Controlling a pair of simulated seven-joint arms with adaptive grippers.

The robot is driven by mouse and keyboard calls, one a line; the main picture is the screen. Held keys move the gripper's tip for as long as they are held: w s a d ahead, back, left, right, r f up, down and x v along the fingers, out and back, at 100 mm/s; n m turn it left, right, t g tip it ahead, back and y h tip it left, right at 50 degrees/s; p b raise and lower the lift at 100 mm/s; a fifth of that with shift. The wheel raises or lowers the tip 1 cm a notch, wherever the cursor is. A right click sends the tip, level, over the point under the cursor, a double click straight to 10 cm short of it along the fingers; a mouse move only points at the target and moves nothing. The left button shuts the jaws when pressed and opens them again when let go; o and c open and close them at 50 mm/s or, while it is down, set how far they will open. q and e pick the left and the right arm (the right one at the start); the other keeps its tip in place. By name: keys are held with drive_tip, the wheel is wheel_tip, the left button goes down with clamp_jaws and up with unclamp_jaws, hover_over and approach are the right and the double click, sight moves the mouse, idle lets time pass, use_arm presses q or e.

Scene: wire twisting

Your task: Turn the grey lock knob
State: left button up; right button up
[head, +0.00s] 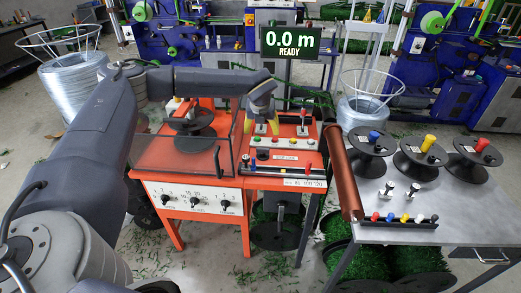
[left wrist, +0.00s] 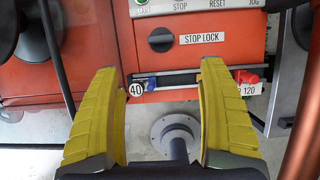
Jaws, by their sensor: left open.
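The grey lock knob (left wrist: 161,40) is a dark round knob on the orange panel, left of a white STOP LOCK label (left wrist: 202,39). It also shows in the head view as a small dark knob (head: 263,154) on the front of the orange machine. My left gripper (left wrist: 160,68) is open, with its two yellow fingers spread and nothing between them. In the left wrist view the knob sits beyond the fingertips, roughly centred between them, and is not touched. In the head view my left gripper (head: 261,115) hangs above the control panel. My right gripper is not seen.
A clear guard box (head: 170,155) stands left of the panel. A rail with a blue clamp and red clamp (left wrist: 247,77) runs below the knob. A grey table (head: 390,207) with several black spools stands at right. A READY display (head: 290,41) rises behind the machine.

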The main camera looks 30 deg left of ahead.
sight(263, 149)
use_arm(q)
drive_tip(key=x, duration=1.7)
drive_tip(key=shift+d, duration=0.1)
drive_tip(key=shift+c, duration=0.2)
drive_tip(key=shift+r, duration=0.1)
drive_tip(key=c, duration=1.2)
drive_tip(key=shift+s, duration=0.1)
